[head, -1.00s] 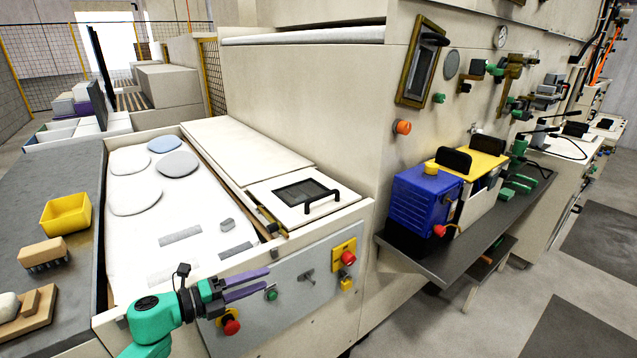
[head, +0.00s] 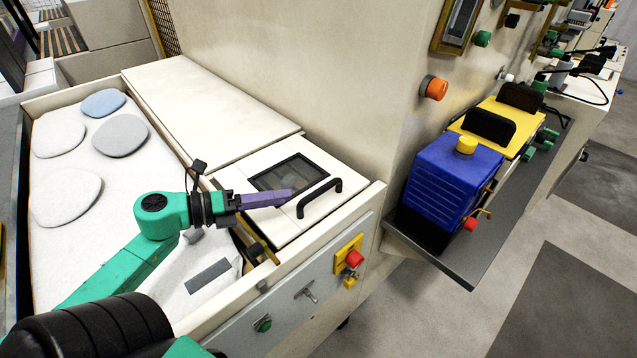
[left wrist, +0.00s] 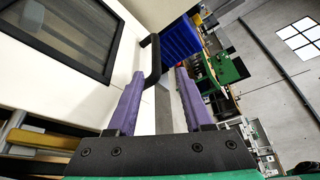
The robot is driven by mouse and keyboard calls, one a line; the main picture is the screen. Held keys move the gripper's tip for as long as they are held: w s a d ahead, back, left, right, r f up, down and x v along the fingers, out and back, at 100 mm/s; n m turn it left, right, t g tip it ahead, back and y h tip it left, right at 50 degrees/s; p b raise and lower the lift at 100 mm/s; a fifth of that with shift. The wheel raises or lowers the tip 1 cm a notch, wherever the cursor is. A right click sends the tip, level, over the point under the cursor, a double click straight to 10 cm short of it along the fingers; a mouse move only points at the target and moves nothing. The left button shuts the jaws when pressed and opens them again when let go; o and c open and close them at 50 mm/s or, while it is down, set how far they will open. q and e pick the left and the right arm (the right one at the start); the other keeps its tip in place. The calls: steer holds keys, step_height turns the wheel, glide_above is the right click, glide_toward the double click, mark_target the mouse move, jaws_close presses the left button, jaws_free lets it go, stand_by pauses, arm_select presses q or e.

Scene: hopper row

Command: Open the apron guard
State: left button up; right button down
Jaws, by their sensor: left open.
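The apron guard (head: 270,228) is a white hinged panel with a dark window (head: 288,172) and a black bar handle (head: 322,195). It lies flat and closed on the machine top. My left gripper (head: 290,197), with purple fingers, is open just left of the handle in the head view. In the left wrist view, the handle (left wrist: 152,60) stands ahead, near the left fingertip, and the open fingers (left wrist: 158,85) point toward it. I cannot tell whether a finger touches it. The guard's window also shows in the left wrist view (left wrist: 75,30). My right gripper is not in view.
A front panel carries a red button (head: 354,259) and a green button (head: 262,324). A blue box (head: 447,178) stands on a grey shelf (head: 480,250) to the right. A tall machine wall rises behind the guard.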

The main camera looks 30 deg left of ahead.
mark_target(320, 189)
arm_select(q)
steer(key=x, duration=0.5)
steer(key=shift+w+a+r+p, duration=0.1)
steer(key=shift+w+p, duration=0.05)
steer(key=shift+p, duration=0.15)
steer(key=x, duration=0.5)
steer(key=shift+w+a+f+p, duration=0.2)
steer(key=shift+a+f+p, duration=0.05)
steer(key=shift+a+p, duration=0.1)
steer(key=shift+w+d, duration=0.15)
steer(key=shift+d, duration=0.2)
steer(key=shift+d+f, duration=0.1)
steer(key=shift+d, duration=0.05)
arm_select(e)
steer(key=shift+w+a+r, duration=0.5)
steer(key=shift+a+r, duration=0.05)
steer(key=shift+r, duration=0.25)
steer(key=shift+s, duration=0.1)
arm_select(q)
jaws_close()
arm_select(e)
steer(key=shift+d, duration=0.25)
arm_select(q)
steer(key=shift+f, duration=0.1)
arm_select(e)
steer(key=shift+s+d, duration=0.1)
